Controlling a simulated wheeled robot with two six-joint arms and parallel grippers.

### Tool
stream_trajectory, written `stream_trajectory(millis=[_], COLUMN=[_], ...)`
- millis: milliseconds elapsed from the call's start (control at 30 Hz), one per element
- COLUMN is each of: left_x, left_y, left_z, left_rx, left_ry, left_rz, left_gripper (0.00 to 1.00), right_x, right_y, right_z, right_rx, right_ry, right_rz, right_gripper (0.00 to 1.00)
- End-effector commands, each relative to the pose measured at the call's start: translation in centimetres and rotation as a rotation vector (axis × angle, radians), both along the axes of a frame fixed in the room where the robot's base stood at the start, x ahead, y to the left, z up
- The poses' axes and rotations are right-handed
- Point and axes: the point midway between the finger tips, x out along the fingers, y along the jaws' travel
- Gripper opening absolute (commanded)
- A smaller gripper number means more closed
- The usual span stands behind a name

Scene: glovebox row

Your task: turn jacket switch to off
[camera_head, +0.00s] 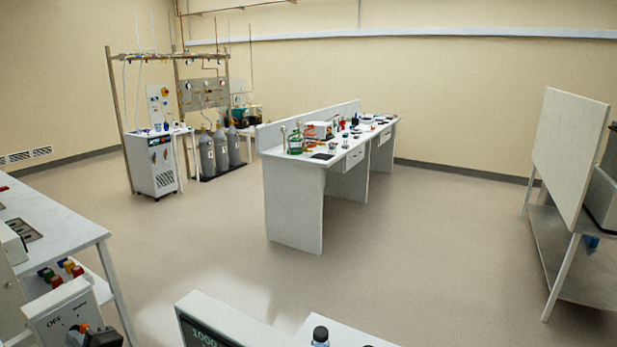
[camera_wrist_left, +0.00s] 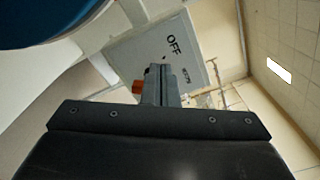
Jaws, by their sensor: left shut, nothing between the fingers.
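A pale switch box (camera_head: 62,308) with the word OFF and smaller lettering on its face stands at the lower left in the head view. The switch box also shows beyond the fingers in the left wrist view (camera_wrist_left: 195,68). My left gripper (camera_head: 80,333) is at the lower right part of this face, its fingers shut and empty. In the left wrist view, the shut fingers (camera_wrist_left: 160,85) point at the box face and cover part of it. My right gripper is not in view.
A display unit (camera_head: 225,322) and a black-capped bottle (camera_head: 320,335) stand at the bottom front. A blue round thing (camera_wrist_left: 45,18) is close in the left wrist view. The middle floor is clear.

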Motion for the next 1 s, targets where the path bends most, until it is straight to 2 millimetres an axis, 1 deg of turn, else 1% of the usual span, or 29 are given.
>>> stream_trajectory(millis=[100, 467, 1000], left_x=[-0.2, -0.7, -0.9], left_y=[0.1, 0.3, 0.4], left_z=[-0.1, -1.0, -1.9], left_rx=[0.0, 0.0, 0.0], left_ry=[0.003, 0.003, 0.001], left_rz=[0.0, 0.001, 0.0], left_gripper=[0.0, 0.0, 0.0], right_x=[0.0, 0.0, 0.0], right_y=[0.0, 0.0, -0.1], right_z=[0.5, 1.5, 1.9], right_rx=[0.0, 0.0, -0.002], right_ry=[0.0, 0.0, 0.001], right_rz=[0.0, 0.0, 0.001], right_gripper=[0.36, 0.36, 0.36])
